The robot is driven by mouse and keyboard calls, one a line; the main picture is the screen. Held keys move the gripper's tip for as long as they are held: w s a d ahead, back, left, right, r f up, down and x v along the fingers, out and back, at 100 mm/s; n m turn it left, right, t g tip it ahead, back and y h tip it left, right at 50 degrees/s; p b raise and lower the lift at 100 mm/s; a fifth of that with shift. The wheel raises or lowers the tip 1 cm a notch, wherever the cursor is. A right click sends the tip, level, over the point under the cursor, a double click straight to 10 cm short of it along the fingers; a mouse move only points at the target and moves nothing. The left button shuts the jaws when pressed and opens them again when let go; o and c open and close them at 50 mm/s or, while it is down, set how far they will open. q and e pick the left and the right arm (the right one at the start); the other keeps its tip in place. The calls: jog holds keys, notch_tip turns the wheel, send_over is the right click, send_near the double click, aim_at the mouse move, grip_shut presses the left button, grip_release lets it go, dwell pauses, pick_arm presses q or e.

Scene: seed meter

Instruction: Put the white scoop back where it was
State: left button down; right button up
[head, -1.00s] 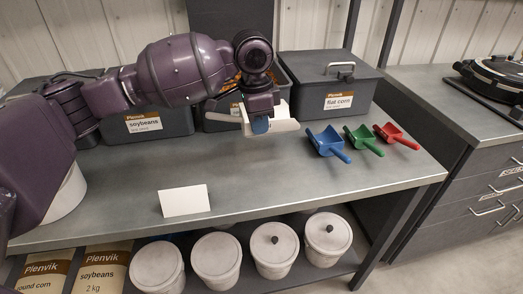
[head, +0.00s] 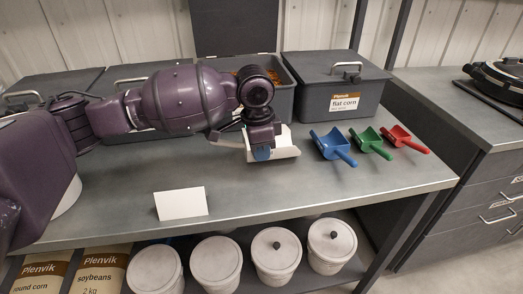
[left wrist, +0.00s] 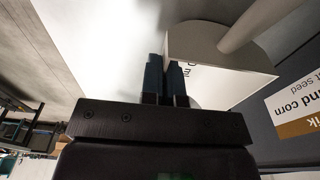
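The white scoop (head: 286,149) is held low over the bench top, in front of the open middle bin and left of the blue scoop (head: 333,145). My left gripper (head: 262,154) is shut on it with blue fingertips. In the left wrist view the fingertips (left wrist: 166,80) press on a flat white part of the scoop (left wrist: 215,75), and its round handle (left wrist: 262,18) runs to the upper right. I cannot tell whether the scoop touches the bench. A green scoop (head: 370,142) and a red scoop (head: 404,138) lie right of the blue one. My right gripper is out of view.
The open bin (head: 287,102) holds orange seed, its lid (head: 234,28) raised. A closed flat corn bin (head: 340,85) stands to its right. A blank white card (head: 181,204) stands at the front of the bench (head: 310,190). White buckets (head: 217,262) stand on the shelf below.

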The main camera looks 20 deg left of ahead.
pick_arm(q)
jog(key=shift+f, duration=0.1)
jog(key=c, duration=1.4)
grip_release()
jog(key=shift+o, duration=0.2)
notch_tip(320, 180, up, 12)
jog(key=p, duration=0.3)
jog(key=shift+s+a, duration=0.25)
jog(key=shift+a, duration=0.15)
jog(key=shift+s, duration=0.1)
